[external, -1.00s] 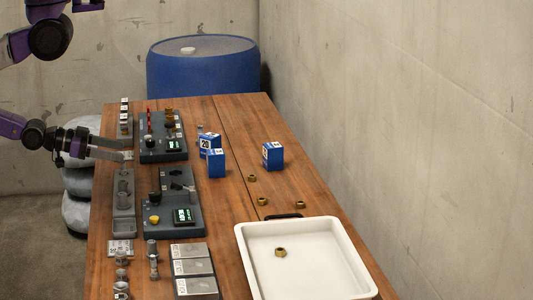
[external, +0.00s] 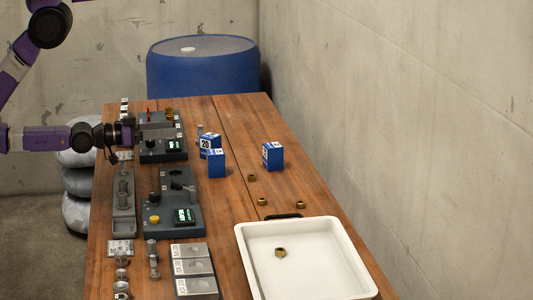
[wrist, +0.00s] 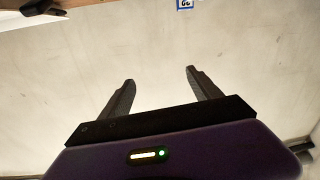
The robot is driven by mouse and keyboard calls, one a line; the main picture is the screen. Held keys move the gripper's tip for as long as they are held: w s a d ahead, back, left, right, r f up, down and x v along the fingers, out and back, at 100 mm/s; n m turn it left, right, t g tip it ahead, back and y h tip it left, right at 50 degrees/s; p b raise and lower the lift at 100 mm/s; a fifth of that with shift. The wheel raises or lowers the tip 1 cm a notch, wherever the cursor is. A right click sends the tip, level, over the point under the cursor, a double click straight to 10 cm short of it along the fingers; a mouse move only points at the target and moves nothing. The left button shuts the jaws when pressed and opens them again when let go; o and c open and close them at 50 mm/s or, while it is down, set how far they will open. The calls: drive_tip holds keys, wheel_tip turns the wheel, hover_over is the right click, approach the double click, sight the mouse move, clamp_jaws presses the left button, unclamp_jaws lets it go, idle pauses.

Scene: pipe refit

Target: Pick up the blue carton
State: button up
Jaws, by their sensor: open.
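Several blue cartons with white labels stand on the wooden table. In the external view one labelled 20 (external: 210,141) is at the back, another blue carton (external: 216,164) stands just in front of it, and a third (external: 272,156) stands apart to the right. My gripper (external: 178,124) is over the rear grey panel, left of the cartons, its fingers pointing right. In the wrist view my gripper (wrist: 160,76) is open with nothing between its fingers. A small piece of a blue-and-white carton (wrist: 185,4) shows at the top edge; which carton it is I cannot tell.
Two grey panels, the rear one (external: 163,153) and the front one (external: 180,208), line the table's left side. A white tray (external: 305,270) holds a brass nut. Loose brass nuts (external: 262,201) lie behind it. A blue drum (external: 203,70) stands behind the table.

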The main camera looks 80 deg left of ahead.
drive_tip(key=w+a+n+y+p, duration=0.1)
drive_tip(key=w+a+n, duration=0.25)
drive_tip(key=w, duration=0.35)
drive_tip(key=w+a+n+y+p, duration=0.1)
drive_tip(key=w+a+n, duration=0.25)
drive_tip(key=w, duration=0.25)
drive_tip(key=n+g+h+p, duration=0.2)
drive_tip(key=n+g, duration=0.2)
drive_tip(key=n, duration=2.2)
hover_over(269, 145)
drive_tip(key=f, duration=0.5)
drive_tip(key=shift+s+f, duration=0.15)
drive_tip(key=shift+s, duration=0.05)
drive_tip(key=shift+s+d+f+n, duration=0.1)
drive_tip(key=shift+d+f+n, duration=0.15)
drive_tip(key=shift+n, duration=0.55)
drive_tip(key=shift+f, duration=0.2)
wheel_tip(269, 145, down, 6)
drive_tip(key=shift+a+r+b, duration=0.1)
drive_tip(key=shift+r+b, duration=0.1)
drive_tip(key=shift+b, duration=0.3)
drive_tip(key=w+f, duration=0.1)
drive_tip(key=w+f+b, duration=0.1)
drive_tip(key=w, duration=0.1)
drive_tip(key=shift+w+a+f, duration=0.2)
drive_tip(key=shift+f, duration=0.05)
drive_tip(key=shift+w+f+b, duration=0.2)
drive_tip(key=shift+w+b, duration=0.1)
drive_tip(key=shift+w, duration=0.3)
